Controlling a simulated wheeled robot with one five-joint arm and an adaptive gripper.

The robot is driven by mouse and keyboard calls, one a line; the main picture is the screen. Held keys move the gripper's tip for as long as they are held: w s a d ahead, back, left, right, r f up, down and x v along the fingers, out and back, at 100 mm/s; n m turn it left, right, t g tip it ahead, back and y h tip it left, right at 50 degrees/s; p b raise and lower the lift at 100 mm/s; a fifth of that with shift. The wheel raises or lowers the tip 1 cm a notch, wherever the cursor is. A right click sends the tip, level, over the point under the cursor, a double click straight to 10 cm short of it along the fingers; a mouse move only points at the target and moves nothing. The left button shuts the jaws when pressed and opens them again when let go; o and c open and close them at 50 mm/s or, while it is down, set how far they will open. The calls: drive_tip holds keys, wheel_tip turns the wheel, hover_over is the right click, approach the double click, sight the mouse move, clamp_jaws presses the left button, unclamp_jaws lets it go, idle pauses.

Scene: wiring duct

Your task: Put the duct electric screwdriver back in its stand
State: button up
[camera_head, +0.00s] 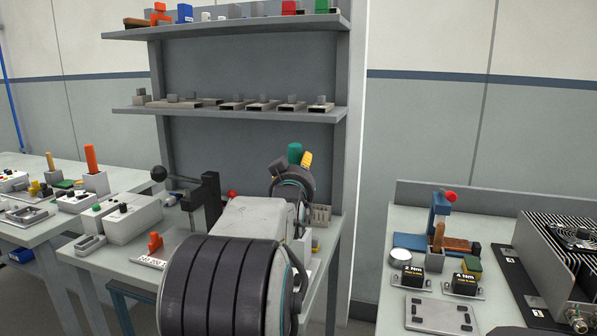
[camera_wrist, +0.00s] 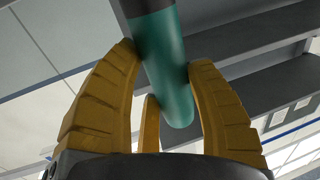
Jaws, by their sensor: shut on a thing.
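My gripper (camera_head: 302,160) is raised above the middle bench, in front of the shelf unit. Its yellow fingers are shut on a green cylindrical tool, taken as the electric screwdriver (camera_head: 294,152). In the wrist view my gripper (camera_wrist: 165,62) has its fingers around the green screwdriver (camera_wrist: 168,85), whose rounded end points down between them and whose darker part leaves the top edge. Much of the tool is hidden in the head view. I cannot tell which thing is its stand; my arm covers much of the middle bench.
The shelf unit (camera_head: 232,112) stands close behind my gripper. A slotted grey block (camera_head: 320,214) sits at the middle bench's right edge. A black lever press (camera_head: 205,195) stands left of my arm. An orange-handled tool (camera_head: 91,158) stands upright in a holder (camera_head: 96,182) at left.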

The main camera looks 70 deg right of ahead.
drive_tip(key=shift+f+b, duration=5.45)
drive_tip(key=shift+b, duration=0.15)
drive_tip(key=o, duration=1)
drive_tip(key=shift+o, duration=1.4)
drive_tip(key=shift+f, duration=0.1)
drive_tip(key=v, duration=1.2)
